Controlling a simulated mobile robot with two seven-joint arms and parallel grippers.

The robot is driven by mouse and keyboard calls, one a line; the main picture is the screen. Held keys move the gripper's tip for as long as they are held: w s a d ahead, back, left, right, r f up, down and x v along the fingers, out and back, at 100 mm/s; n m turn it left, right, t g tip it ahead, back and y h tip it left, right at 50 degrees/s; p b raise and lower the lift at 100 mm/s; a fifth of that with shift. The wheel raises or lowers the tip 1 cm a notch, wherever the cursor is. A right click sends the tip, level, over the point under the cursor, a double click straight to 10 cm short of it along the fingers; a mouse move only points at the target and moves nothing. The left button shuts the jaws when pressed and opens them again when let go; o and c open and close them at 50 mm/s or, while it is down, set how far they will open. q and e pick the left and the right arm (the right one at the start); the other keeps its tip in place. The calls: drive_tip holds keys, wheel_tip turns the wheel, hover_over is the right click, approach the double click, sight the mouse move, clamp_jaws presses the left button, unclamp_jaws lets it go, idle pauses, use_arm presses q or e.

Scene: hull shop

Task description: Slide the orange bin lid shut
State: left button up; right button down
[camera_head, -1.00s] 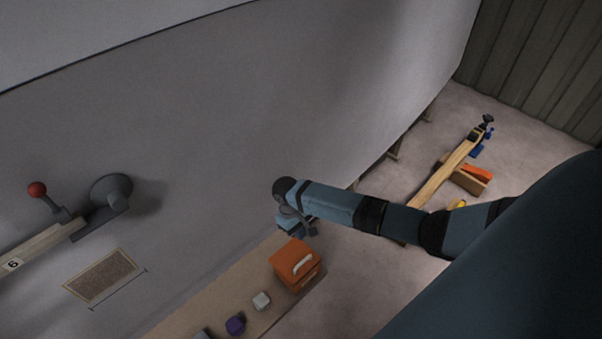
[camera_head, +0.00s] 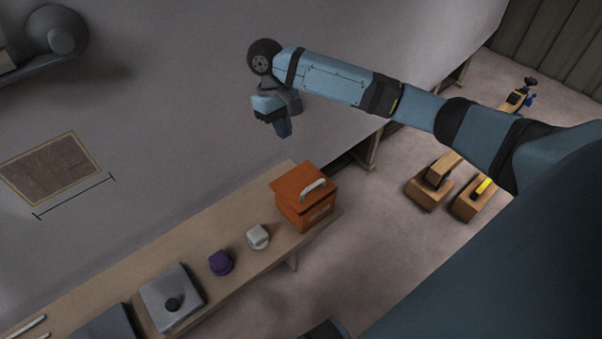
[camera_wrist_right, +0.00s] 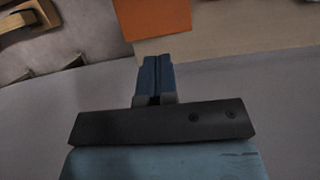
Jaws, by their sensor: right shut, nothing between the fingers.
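The orange bin (camera_head: 308,214) stands at the right end of a narrow wooden bench. Its orange lid (camera_head: 292,184) lies on top, with a pale curved handle (camera_head: 313,190). I cannot tell from here how far the lid is from shut. My right gripper (camera_head: 284,130) is shut and empty, above and behind the bin, apart from it, fingers pointing down. In the right wrist view, the shut blue fingertips (camera_wrist_right: 155,60) show below part of an orange surface (camera_wrist_right: 158,15), cut off by the top edge. My left gripper is not in view.
On the bench (camera_head: 233,207), left of the bin, are a white knobbed piece (camera_head: 258,236), a purple one (camera_head: 221,262) and a grey plate with a knob (camera_head: 165,295). The grey hull wall (camera_head: 190,110) rises behind. Wooden blocks (camera_head: 433,188) stand on the floor to the right.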

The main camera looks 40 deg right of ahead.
drive_tip(key=b, duration=0.5)
approach(301, 189)
wheel_tip(301, 189, down, 3)
drive_tip(key=shift+w+f, duration=0.1)
drive_tip(key=shift+w, duration=0.05)
drive_tip(key=s, duration=0.3)
drive_tip(key=shift+s+d+f, duration=0.1)
drive_tip(key=shift+d+f, duration=0.05)
drive_tip(key=shift+f, duration=0.05)
drive_tip(key=shift+s, duration=0.3)
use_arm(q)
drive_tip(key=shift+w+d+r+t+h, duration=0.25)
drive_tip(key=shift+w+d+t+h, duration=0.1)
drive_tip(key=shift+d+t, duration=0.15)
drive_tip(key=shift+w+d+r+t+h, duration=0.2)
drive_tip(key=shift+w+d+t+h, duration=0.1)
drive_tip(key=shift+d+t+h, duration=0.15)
